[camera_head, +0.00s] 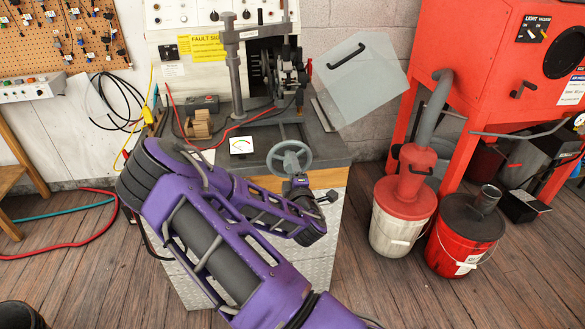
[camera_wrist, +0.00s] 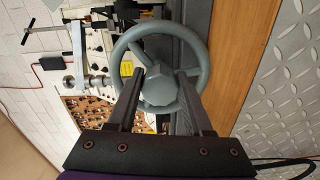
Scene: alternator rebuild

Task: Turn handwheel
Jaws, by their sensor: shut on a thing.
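The grey handwheel (camera_head: 290,158) is at the front of the test bench, in the middle of the head view. It has a round rim, spokes and a thick central hub. In the wrist view the handwheel (camera_wrist: 158,90) fills the upper middle. My gripper (camera_wrist: 163,74) has one black finger on each side of the hub, inside the rim, and is shut on the hub. In the head view my gripper (camera_head: 297,181) is just below and in front of the wheel, where my wrist hides part of it.
The bench top (camera_head: 330,151) holds a clear guard with a black handle (camera_head: 361,62), a vertical post (camera_head: 232,70) and cables. A red cabinet (camera_head: 470,50) and two buckets (camera_head: 400,215) (camera_head: 463,240) stand to the right. A red hose (camera_head: 60,252) lies on the left floor.

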